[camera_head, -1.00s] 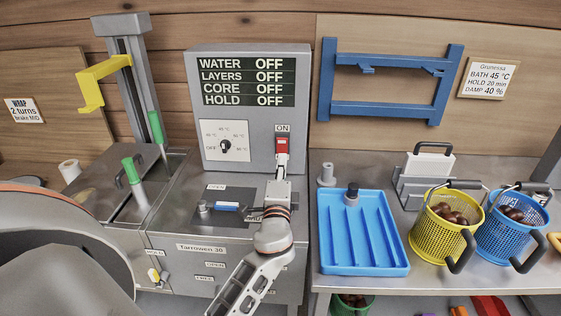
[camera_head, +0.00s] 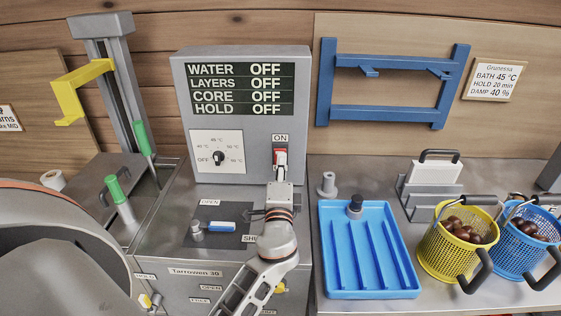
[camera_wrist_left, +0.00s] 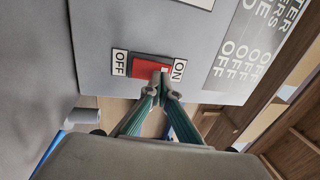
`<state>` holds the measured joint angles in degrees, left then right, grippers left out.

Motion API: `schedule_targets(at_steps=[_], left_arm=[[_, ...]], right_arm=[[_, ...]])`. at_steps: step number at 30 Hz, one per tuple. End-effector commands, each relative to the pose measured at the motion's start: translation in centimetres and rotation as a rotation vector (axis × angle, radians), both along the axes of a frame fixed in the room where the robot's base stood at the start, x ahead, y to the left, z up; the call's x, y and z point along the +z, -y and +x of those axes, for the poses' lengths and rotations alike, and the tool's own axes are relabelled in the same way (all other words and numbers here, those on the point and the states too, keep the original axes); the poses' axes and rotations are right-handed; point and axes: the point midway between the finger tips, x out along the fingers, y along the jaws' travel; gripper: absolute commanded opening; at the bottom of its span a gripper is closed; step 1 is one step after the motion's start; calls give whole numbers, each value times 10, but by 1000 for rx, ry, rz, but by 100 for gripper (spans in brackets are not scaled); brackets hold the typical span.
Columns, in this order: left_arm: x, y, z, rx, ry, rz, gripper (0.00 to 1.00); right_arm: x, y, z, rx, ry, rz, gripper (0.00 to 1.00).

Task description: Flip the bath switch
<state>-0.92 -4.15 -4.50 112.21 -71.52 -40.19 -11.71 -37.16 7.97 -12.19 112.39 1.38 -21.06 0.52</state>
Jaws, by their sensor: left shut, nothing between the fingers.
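The bath switch (camera_head: 279,153) is a red rocker on the front of the grey control box (camera_head: 184,120), under an ON label. It also shows in the left wrist view as a red rocker (camera_wrist_left: 146,67) between the OFF and ON labels. My left gripper (camera_head: 281,166) is shut and empty, with its fingertips in front of the switch. In the left wrist view the fingertips (camera_wrist_left: 160,84) overlap the rocker's ON half; I cannot tell whether they press it. The display (camera_head: 241,89) reads OFF on every line. My right gripper is not in view.
A temperature dial (camera_head: 218,158) sits left of the switch. A blue tray (camera_head: 368,294) and the yellow (camera_head: 440,262) and blue (camera_head: 510,257) baskets stand on the right counter. A blue rack (camera_head: 390,112) hangs on the wall.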

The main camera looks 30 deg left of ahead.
Motion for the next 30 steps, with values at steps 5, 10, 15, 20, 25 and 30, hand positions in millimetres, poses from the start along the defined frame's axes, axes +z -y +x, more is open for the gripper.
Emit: schedule_targets(at_steps=[5, 10, 15, 20, 25, 30], left_arm=[[0, 1, -1, 1, 0, 0, 0], [0, 1, -1, 1, 0, 0, 0], [6, -4, 6, 2, 3, -2, 0], [7, -5, 8, 0, 1, 0, 0], [7, -5, 8, 0, 1, 0, 0], [8, -7, 9, -1, 1, 0, 0]], right_arm=[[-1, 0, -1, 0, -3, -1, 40], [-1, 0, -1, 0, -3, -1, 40], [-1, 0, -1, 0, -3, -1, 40], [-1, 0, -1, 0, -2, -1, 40], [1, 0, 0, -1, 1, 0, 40], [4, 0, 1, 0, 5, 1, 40]])
